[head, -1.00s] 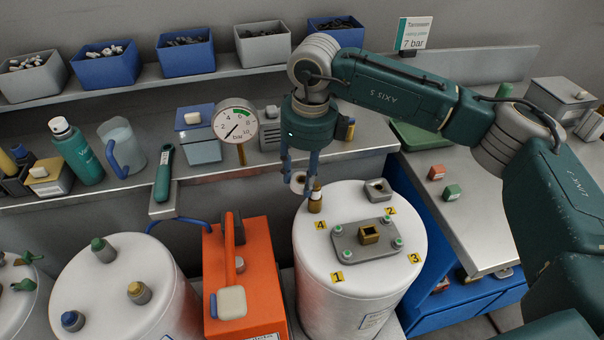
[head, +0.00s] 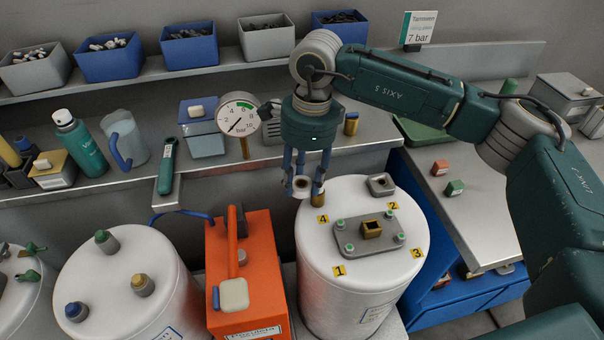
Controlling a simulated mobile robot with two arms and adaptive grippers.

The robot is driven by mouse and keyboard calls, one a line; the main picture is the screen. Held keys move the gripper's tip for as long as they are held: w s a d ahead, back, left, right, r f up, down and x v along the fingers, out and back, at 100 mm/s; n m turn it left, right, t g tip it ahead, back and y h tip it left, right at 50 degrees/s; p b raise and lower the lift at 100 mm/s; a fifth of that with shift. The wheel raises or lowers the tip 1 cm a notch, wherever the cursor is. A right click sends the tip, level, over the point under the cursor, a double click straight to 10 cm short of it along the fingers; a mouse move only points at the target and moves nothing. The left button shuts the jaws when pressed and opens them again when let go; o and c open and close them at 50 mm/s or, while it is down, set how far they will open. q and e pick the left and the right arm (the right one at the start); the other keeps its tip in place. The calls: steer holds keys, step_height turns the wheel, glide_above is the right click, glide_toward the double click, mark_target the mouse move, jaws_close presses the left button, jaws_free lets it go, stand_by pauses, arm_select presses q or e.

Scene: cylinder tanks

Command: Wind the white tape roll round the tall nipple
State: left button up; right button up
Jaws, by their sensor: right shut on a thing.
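The white tape roll (head: 302,187) is held in my right gripper (head: 306,188), which points down from the arm coming in from the right. The roll is at the left rear edge of the white cylinder tank (head: 330,260). The tall brass nipple (head: 318,199) stands upright on the tank top, just right of the roll and partly hidden by a blue finger. I cannot tell whether the roll touches the nipple. My left gripper is not in view.
An orange case (head: 250,285) stands close left of the tank. The tank top also carries a grey flange plate (head: 352,246) and a grey fitting (head: 381,184). A pressure gauge (head: 238,115) rises from the bench behind. Another white tank (head: 125,265) stands further left.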

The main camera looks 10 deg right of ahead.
steer(key=shift+s+n, duration=0.15)
steer(key=shift+n, duration=0.45)
steer(key=n, duration=0.1)
steer(key=s+n, duration=0.1)
steer(key=n, duration=0.3)
steer(key=shift+s+d, duration=0.2)
steer(key=shift+s, duration=0.05)
steer(key=n, duration=0.1)
steer(key=s+n, duration=0.1)
steer(key=n, duration=0.1)
steer(key=d+n, duration=0.1)
steer(key=n, duration=0.1)
steer(key=shift+s+g, duration=0.15)
steer(key=shift+g, duration=0.25)
steer(key=o, duration=0.7)
steer(key=shift+c, duration=0.2)
steer(key=c, duration=0.7)
steer(key=shift+o, duration=0.2)
steer(key=n, duration=0.1)
steer(key=d+n, duration=0.1)
steer(key=n, duration=0.3)
steer(key=shift+s+d+h, duration=0.2)
steer(key=shift+s+h, duration=0.15)
steer(key=shift+h, duration=0.05)
